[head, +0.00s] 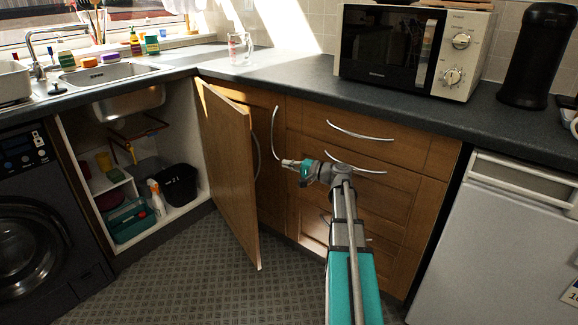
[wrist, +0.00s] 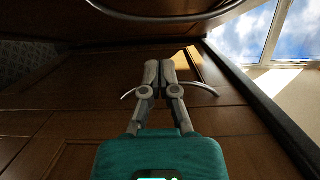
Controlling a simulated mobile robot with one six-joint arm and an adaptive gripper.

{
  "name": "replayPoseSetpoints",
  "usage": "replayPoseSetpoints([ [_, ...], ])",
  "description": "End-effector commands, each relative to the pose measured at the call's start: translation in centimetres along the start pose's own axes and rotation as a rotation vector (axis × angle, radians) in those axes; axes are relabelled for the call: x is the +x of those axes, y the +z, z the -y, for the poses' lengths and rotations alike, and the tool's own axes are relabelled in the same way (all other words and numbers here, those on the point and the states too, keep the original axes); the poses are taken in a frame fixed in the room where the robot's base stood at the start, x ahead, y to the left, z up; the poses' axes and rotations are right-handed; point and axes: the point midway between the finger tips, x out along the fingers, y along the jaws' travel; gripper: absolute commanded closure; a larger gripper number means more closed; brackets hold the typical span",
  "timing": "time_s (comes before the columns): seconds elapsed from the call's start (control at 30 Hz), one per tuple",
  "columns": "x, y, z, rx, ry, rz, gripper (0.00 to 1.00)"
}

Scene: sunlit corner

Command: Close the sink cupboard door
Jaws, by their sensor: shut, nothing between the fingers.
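The sink cupboard door (head: 228,165) is a brown wooden panel. In the head view it stands wide open, swung out from the right side of the sink cupboard (head: 122,240), whose inside shows. Its curved metal handle (head: 256,155) is on the face turned to the right. My gripper (head: 284,162) is to the right of the door, in front of the brown drawer fronts, and appears apart from the door. In the wrist view my gripper (wrist: 159,64) has its fingers together and empty, with brown wood and a curved handle behind them.
Inside the cupboard are a black bin (head: 178,185), a spray bottle (head: 156,197) and a green caddy (head: 129,220). A washing machine (head: 42,220) stands left, a white appliance (head: 510,240) right. Drawer handles (head: 360,131) stick out near my arm. The floor (head: 185,285) before the cupboard is clear.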

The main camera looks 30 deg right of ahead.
Motion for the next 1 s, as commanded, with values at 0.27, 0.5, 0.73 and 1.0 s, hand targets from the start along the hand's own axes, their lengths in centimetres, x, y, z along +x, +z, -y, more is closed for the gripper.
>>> replayPoseSetpoints([
  [0.27, 4.0, -0.1, 0.0, 0.000, 0.000, 0.003, 1.00],
  [0.5, 6.8, 0.0, 0.0, 0.000, 0.000, 0.002, 1.00],
  [0.73, 7.8, 0.0, 0.0, 0.000, 0.000, 0.001, 1.00],
  [1.0, 7.8, 0.1, 0.0, 0.000, 0.000, 0.001, 1.00],
])
